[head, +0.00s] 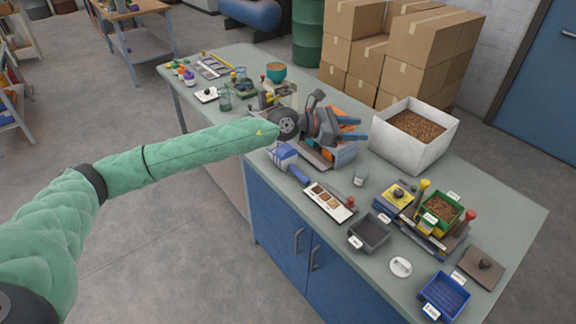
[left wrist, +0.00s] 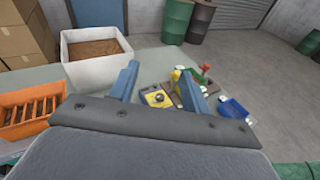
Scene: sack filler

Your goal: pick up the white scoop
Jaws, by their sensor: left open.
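My left gripper (head: 363,128) is open and empty above the table, its two blue fingers pointing right toward the white bin. Its spread fingers also show in the left wrist view (left wrist: 158,82). In the head view, a white-and-blue piece with a blue handle (head: 285,156) lies at the front table edge, below my left wrist and apart from the fingers. It looks like a scoop, but is too small to be sure. A small round white piece (head: 400,267) lies at the front right. My right gripper is in neither view.
A white bin (head: 392,149) of brown grains stands right of the gripper. An orange rack (left wrist: 30,110) stands below it. Trays and knobbed fixtures crowd the right end, including a grey tray (head: 369,234) and blue tray (head: 445,296). Cardboard boxes (head: 430,45) stand behind the table (head: 510,215).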

